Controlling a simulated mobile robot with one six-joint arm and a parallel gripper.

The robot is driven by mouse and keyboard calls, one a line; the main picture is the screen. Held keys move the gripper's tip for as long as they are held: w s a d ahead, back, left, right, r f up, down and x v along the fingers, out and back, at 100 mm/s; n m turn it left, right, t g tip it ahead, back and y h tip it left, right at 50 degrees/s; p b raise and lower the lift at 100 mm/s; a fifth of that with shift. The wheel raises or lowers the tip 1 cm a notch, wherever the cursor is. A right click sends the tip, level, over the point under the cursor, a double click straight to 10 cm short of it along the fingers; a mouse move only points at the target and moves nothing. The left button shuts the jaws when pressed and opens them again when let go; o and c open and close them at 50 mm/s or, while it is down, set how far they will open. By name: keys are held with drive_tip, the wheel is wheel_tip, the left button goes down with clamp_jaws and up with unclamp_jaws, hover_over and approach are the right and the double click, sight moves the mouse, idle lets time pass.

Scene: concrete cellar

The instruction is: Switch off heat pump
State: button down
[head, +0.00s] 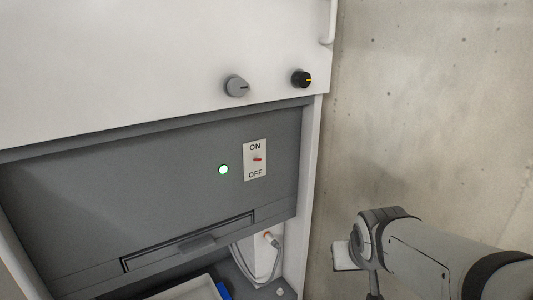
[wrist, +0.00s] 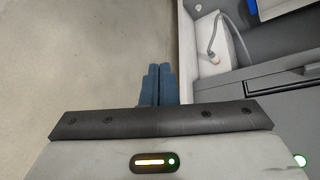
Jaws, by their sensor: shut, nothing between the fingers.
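The heat pump is a white and grey cabinet; its grey panel (head: 150,180) fills the left of the head view. A white ON/OFF plate (head: 255,173) carries a small red toggle (head: 257,159); I cannot tell surely which way it is tipped. A round green lamp (head: 223,169) left of the plate is lit; a green glow (wrist: 299,161) shows at the wrist view's lower right. My gripper (wrist: 160,70) is shut and empty, its blue fingers together beside the cabinet edge, apart from the switch. The plate is out of the wrist view.
A grey knob (head: 236,86) and a black knob (head: 301,79) sit above the panel. A recessed handle (head: 190,243) is below it, with a lower opening holding a cable (head: 273,243). A concrete wall (head: 430,110) stands right of the cabinet.

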drive_tip(key=w+a+r+n+t+y+p, duration=0.1)
drive_tip(key=w+a+r+t, duration=0.2)
drive_tip(key=w, duration=0.4)
drive_tip(key=w+a+r+n+t+y+p, duration=0.1)
drive_tip(key=w+r+t, duration=0.2)
drive_tip(key=w+r, duration=0.25)
drive_tip(key=n+t+y+p, duration=0.2)
drive_tip(key=n+y, duration=0.3)
drive_tip(key=y, duration=0.4)
approach(254, 138)
drive_tip(key=v, duration=0.3)
drive_tip(key=shift+s+f, duration=0.1)
drive_tip(key=shift+s, duration=0.1)
drive_tip(key=p+x, duration=0.2)
drive_tip(key=x, duration=0.7)
drive_tip(key=shift+w+a, duration=0.2)
drive_tip(key=shift+w, duration=0.2)
drive_tip(key=f, duration=0.2)
drive_tip(key=s+f+p, duration=0.1)
drive_tip(key=shift+d, duration=0.35)
drive_tip(key=shift+d+f, duration=0.1)
drive_tip(key=shift+f, duration=0.25)
